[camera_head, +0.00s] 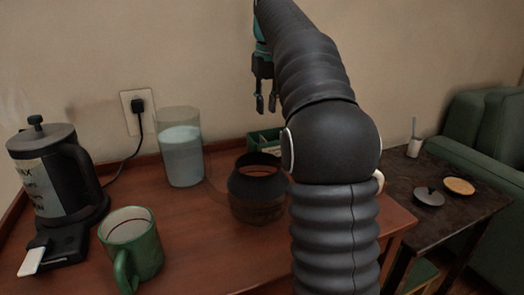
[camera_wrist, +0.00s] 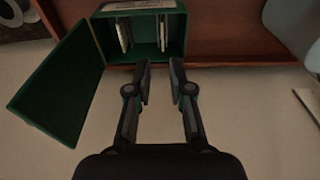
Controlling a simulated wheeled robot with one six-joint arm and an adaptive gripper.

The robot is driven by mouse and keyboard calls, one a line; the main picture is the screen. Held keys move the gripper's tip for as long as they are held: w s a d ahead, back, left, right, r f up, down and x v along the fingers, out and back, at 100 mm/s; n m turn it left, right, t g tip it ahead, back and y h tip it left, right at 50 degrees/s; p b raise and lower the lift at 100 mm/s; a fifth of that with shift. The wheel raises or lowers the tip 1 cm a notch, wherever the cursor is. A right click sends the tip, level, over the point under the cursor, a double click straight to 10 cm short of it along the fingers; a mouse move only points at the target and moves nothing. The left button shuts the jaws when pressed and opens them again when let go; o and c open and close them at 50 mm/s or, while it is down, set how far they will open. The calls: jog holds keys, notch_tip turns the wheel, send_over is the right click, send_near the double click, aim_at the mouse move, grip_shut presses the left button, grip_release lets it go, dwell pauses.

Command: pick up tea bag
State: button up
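A green box (camera_head: 256,140) stands at the back of the wooden table, partly hidden behind my arm and the dark jar. In the wrist view the box (camera_wrist: 184,30) is open, with its green lid (camera_wrist: 60,85) swung out to the left. Thin pale packets, which look like tea bags, stand on edge inside it: one at the left (camera_wrist: 125,34) and one near the middle (camera_wrist: 163,32). My gripper (camera_head: 266,108) is above the box, pointing down. In the wrist view my gripper (camera_wrist: 160,66) is open and empty, its fingertips just short of the box's near edge.
A dark round jar (camera_head: 257,200) stands just in front of the box. A glass pitcher (camera_head: 182,155), a green mug (camera_head: 131,245) and a kettle (camera_head: 55,175) stand to the left. The wall with an outlet (camera_head: 137,108) is close behind. A lower dark table (camera_head: 455,205) is at right.

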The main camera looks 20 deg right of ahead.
aim_at(263, 138)
jog(key=f+b, duration=0.1)
jog(key=f, duration=0.2)
jog(key=f+b, duration=0.1)
jog(key=f, duration=0.2)
jog(key=w+f, duration=0.1)
jog(key=f, duration=0.2)
jog(key=shift+a+f+b, duration=0.2)
jog(key=shift+f+b, duration=0.2)
grip_shut()
